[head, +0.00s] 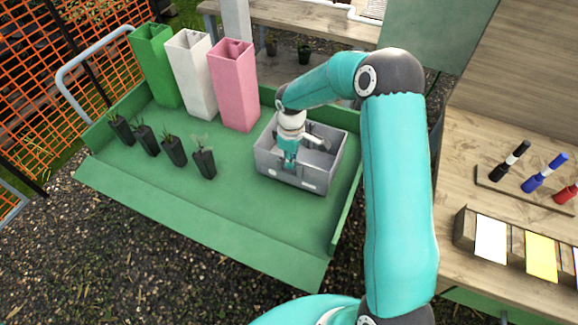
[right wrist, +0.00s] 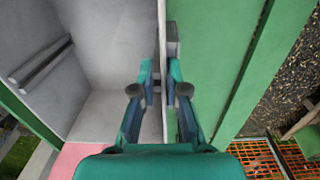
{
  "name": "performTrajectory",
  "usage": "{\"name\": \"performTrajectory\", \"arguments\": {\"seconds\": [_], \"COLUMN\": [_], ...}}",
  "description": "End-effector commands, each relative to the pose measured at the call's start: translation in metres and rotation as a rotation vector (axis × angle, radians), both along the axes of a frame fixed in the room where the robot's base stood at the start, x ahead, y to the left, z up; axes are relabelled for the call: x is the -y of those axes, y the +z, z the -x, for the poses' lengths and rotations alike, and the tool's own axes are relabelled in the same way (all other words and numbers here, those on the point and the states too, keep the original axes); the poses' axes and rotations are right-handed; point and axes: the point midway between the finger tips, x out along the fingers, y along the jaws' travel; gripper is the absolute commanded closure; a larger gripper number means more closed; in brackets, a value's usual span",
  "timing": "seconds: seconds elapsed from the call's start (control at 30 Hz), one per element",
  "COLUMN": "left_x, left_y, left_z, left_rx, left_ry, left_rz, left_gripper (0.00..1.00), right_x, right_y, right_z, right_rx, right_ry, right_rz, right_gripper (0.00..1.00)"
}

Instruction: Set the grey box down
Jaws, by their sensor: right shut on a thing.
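The grey box (head: 275,172) is at the right end of the green cart bed (head: 225,205) in the head view. It is open at the top and looks level; I cannot tell whether a small gap is left under it. My right gripper (head: 289,160) points down at the box's near wall. In the right wrist view my right gripper (right wrist: 163,85) has one finger on each side of the thin wall of the grey box (right wrist: 105,112), shut on it. My left gripper is not in view.
Green, white and pink tall bins (head: 235,85) stand along the bed's back edge, left of the box. Several small potted seedlings (head: 174,150) stand at its left. A wooden bench with markers (head: 510,161) and cards is at right. The bed's front middle is clear.

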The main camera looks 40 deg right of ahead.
Motion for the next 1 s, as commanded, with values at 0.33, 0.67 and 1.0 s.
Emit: {"name": "performTrajectory", "arguments": {"seconds": [0.33,0.67,1.0], "left_x": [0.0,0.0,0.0], "left_y": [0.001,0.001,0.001], "left_z": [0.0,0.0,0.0], "left_rx": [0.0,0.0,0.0], "left_ry": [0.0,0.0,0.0], "left_rz": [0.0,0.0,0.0], "left_gripper": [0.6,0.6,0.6], "right_x": [0.0,-0.001,-0.001], "right_y": [-0.034,-0.034,-0.033], "right_z": [0.0,0.0,0.0], "right_rx": [0.001,0.0,0.0], "right_ry": [0.0,0.001,0.002], "right_rz": [0.0,-0.001,-0.001], "right_gripper": [1.0,0.64,0.62]}}
